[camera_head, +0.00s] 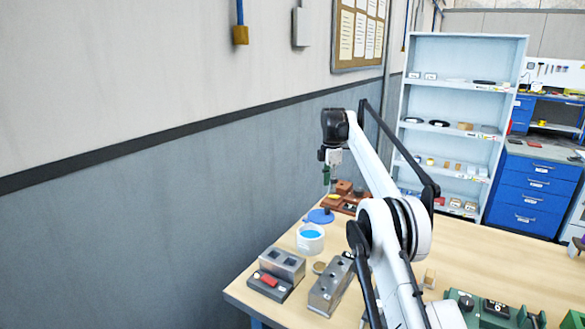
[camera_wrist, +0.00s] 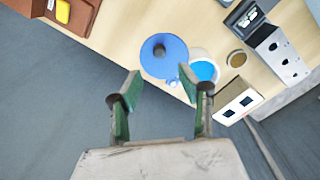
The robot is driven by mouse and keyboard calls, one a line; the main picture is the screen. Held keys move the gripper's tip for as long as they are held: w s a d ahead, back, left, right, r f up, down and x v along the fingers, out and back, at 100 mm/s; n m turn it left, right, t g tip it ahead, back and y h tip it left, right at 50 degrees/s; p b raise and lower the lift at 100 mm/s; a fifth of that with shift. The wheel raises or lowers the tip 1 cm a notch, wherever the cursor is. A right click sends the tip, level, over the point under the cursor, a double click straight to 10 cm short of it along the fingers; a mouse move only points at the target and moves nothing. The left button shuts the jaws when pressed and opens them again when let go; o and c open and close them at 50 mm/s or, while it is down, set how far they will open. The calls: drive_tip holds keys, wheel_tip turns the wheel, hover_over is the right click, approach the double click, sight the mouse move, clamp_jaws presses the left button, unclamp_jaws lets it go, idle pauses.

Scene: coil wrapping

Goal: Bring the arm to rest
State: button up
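My gripper (camera_wrist: 163,95) is open in the wrist view, its two green fingers apart with nothing between them. In the head view my gripper (camera_head: 327,181) hangs at the end of the raised arm, fingers pointing down, above the table's left edge. In the wrist view a blue disc with a dark centre (camera_wrist: 176,45) lies on the table beyond the fingertips. It also shows in the head view (camera_head: 320,216), below my gripper.
A white tub with blue content (camera_head: 310,238), grey blocks with holes (camera_head: 328,290) and a block with a red part (camera_head: 268,281) stand on the wooden table (camera_head: 490,265). Brown fixtures (camera_head: 345,189) lie at its back. A wall runs along the left; shelves (camera_head: 462,52) stand behind.

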drive_tip(key=s+r+m+t, duration=0.1)
drive_tip(key=s+r+m, duration=0.2)
drive_tip(key=s+r, duration=0.3)
drive_tip(key=s+r+m+t, duration=0.15)
drive_tip(key=s+r, duration=0.25)
drive_tip(key=r, duration=0.4)
drive_tip(key=s+r+m+t, duration=0.1)
drive_tip(key=s+r+m, duration=0.15)
drive_tip(key=s, duration=0.45)
drive_tip(key=s+r+m, duration=0.2)
drive_tip(key=s+m, duration=0.1)
drive_tip(key=s, duration=0.5)
drive_tip(key=s+f+m+t+b, duration=0.1)
drive_tip(key=s+f+m, duration=0.1)
drive_tip(key=s, duration=0.7)
drive_tip(key=s+f+m+t, duration=0.1)
drive_tip(key=s+f+m, duration=0.15)
drive_tip(key=s, duration=0.55)
drive_tip(key=s+f+m, duration=0.2)
drive_tip(key=s+f, duration=0.4)
drive_tip(key=s, duration=0.2)
drive_tip(key=s+f+m+t, duration=0.1)
drive_tip(key=s+f+m, duration=0.2)
drive_tip(key=s+f, duration=0.3)
drive_tip(key=s, duration=0.3)
drive_tip(key=shift+s+a+f+t, duration=0.1)
drive_tip(key=shift+t, duration=0.15)
